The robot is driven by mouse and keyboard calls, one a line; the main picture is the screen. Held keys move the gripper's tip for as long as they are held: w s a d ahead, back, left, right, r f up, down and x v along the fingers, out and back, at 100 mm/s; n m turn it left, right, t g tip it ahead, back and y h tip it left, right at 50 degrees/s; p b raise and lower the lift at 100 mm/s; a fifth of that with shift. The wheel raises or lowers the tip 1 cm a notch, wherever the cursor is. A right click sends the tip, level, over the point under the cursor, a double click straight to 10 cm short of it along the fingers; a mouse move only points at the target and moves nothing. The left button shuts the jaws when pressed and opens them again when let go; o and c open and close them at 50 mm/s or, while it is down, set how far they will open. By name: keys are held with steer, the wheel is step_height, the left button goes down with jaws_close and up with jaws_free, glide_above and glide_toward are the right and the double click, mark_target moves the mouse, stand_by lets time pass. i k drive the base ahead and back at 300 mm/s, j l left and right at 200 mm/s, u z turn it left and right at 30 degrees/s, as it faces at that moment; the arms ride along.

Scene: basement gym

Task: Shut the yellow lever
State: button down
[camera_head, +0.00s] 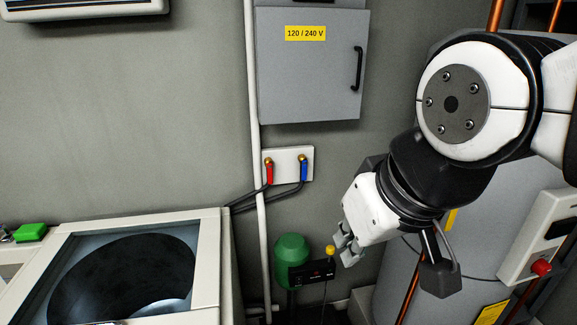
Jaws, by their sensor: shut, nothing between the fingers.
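My gripper (345,250) is shut and empty, pointing down and left in the lower middle of the view. A small yellow knob (330,251) shows just left of its fingertips, above a black box with a green-capped body. I cannot tell whether the fingers touch it. A second yellow piece (451,217) shows behind my wrist, against the grey tank; my arm hides part of it. I cannot tell which of the two is the yellow lever, nor whether it is open or shut.
The grey tank (393,225) with a copper pipe stands behind my arm. A white control box with a red knob (541,267) is at right. A top-loading washer (211,265) is at left. Red (269,172) and blue (304,171) valve handles and a grey electrical cabinet (308,75) are on the wall.

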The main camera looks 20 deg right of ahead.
mark_target(453, 214)
steer(key=z, duration=1.25)
steer(key=k+j+z, duration=0.2)
steer(key=i, duration=0.1)
